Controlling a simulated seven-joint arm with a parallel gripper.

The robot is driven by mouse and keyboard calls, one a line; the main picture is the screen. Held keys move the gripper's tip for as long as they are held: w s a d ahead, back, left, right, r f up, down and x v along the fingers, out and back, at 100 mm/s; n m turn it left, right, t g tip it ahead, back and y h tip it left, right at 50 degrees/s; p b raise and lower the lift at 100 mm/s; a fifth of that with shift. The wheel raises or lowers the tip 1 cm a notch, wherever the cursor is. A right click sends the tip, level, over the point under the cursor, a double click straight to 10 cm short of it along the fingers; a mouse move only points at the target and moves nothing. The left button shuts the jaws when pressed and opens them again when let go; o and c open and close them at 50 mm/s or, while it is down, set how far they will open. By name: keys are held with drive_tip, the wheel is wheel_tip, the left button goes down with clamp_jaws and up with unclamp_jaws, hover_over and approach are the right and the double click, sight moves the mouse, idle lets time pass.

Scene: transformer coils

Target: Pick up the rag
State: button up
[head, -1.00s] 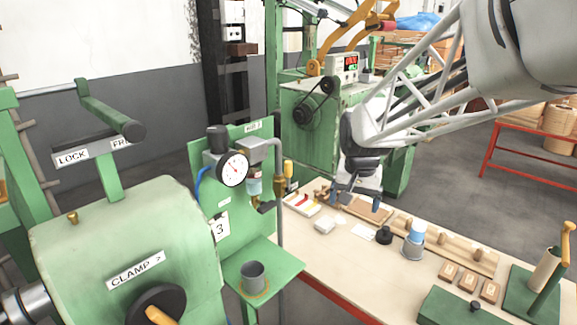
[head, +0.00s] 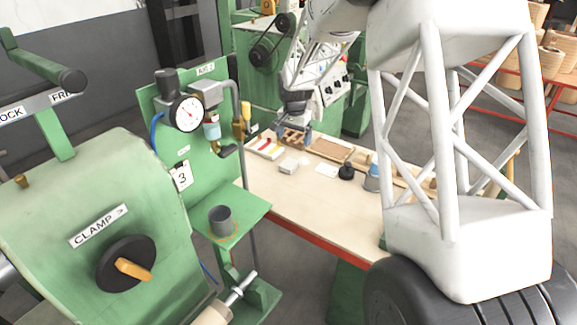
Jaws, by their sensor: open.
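I cannot clearly make out a rag. A small white block-like thing (head: 288,165) and a flat white sheet (head: 327,170) lie on the pale workbench (head: 300,205); I cannot tell whether either is cloth. My gripper (head: 293,139) is open and points down over the back left of the bench, close to a brown wooden piece and a tray with red and yellow strips (head: 266,149). Nothing shows between its fingers. The white block is just in front of it. My arm hides the right part of the bench.
A grey cup (head: 221,221) stands on a green shelf left of the bench. A gauge (head: 187,113) and pipes rise behind it. A black knob-like thing (head: 346,172) and a metal cup with a blue top (head: 372,178) stand right of the sheet. The bench's front middle is clear.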

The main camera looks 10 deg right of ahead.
drive_tip(key=m, duration=0.2)
hover_over(289, 163)
drive_tip(key=shift+g, duration=0.3)
wheel_tip(289, 163, down, 11)
drive_tip(key=shift+f, duration=1.3)
drive_tip(key=shift+f, duration=2.6)
drive_tip(key=c, duration=1.1)
drive_tip(key=shift+o, duration=0.2)
